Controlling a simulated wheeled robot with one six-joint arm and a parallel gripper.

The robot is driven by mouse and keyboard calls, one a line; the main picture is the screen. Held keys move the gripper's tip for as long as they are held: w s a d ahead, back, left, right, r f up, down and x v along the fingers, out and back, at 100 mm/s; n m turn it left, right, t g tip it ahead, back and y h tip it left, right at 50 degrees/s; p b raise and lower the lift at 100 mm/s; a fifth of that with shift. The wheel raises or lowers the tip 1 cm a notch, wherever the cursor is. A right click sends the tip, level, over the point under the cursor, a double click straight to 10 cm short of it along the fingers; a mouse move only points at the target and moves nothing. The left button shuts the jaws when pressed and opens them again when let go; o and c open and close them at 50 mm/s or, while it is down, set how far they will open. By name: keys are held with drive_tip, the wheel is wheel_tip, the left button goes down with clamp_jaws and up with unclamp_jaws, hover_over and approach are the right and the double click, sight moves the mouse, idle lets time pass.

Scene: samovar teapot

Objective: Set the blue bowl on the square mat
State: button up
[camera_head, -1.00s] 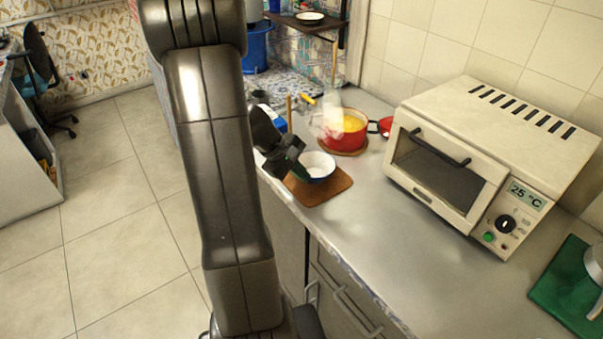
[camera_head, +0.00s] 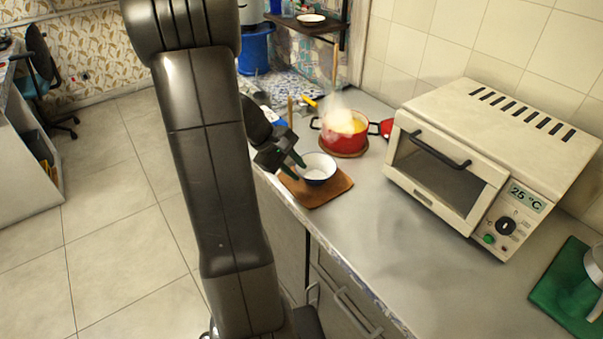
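The blue bowl (camera_head: 319,171), white inside with a dark blue outside, sits upright on the brown square mat (camera_head: 325,194) on the counter. My gripper (camera_head: 300,167) is at the bowl's left side, with its two fingers apart. One finger reaches near the bowl's left rim. I cannot tell whether it touches the bowl. The mat's left part is partly hidden by my gripper.
A steaming red pot (camera_head: 343,138) with yellow contents stands on a round brown mat behind the bowl. A white toaster oven (camera_head: 480,160) fills the counter's right side. A green mat (camera_head: 562,285) lies at the far right. The front counter is clear.

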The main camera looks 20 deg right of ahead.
drive_tip(key=v, duration=0.8)
drive_tip(key=shift+r, duration=0.25)
